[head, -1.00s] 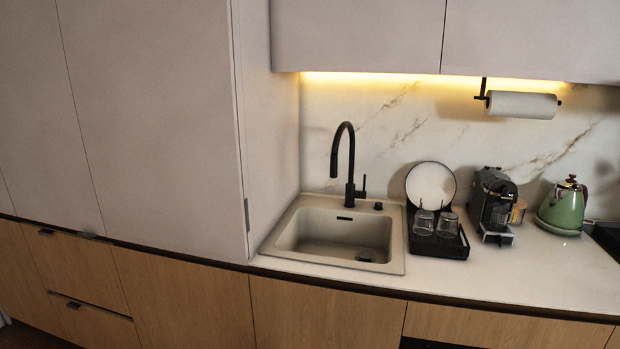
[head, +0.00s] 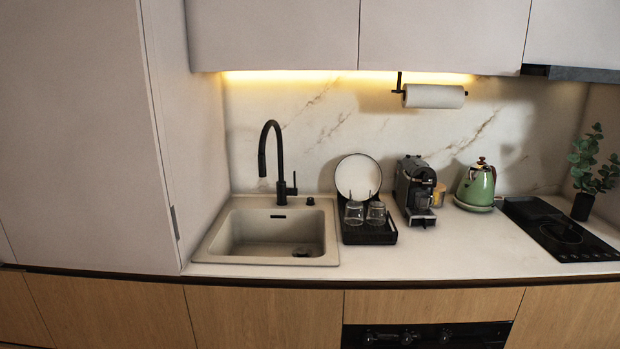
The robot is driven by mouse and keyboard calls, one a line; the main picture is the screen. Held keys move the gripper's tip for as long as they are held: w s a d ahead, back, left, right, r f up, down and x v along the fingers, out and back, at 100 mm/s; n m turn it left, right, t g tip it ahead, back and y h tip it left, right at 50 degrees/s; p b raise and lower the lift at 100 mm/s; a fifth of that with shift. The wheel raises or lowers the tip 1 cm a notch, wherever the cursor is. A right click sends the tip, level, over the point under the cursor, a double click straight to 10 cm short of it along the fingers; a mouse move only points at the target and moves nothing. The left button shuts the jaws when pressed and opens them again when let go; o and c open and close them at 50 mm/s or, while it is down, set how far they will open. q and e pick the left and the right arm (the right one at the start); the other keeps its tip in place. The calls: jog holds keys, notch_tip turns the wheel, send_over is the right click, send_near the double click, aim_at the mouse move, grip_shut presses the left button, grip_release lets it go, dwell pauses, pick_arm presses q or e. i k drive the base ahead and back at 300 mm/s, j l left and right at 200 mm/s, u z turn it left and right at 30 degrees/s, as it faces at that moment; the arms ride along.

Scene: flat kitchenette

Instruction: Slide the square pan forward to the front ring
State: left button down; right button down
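The black hob (head: 590,248) lies on the counter at the right of the head view, and its right end is cut off by the frame edge. A round ring (head: 562,232) shows on it. A dark, low shape is at the hob's back left, but I cannot tell whether it is the square pan. No pan stands out clearly. Neither of my grippers is in view.
Left to right along the counter are a sink (head: 270,235) with a black faucet (head: 270,160), a dish rack (head: 370,233), a coffee machine (head: 415,190) and a green kettle (head: 476,186). A potted plant (head: 583,205) stands behind the hob. Counter front is clear (head: 455,250).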

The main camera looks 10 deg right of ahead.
aim_at(530, 207)
jog(key=z, duration=1.65)
jog(key=i+l+u, duration=0.15)
jog(key=u, duration=0.2)
jog(key=i+l+u, duration=0.1)
jog(key=u, duration=0.3)
jog(key=l+u, duration=0.35)
jog(key=i+j, duration=0.05)
jog(key=j, duration=0.05)
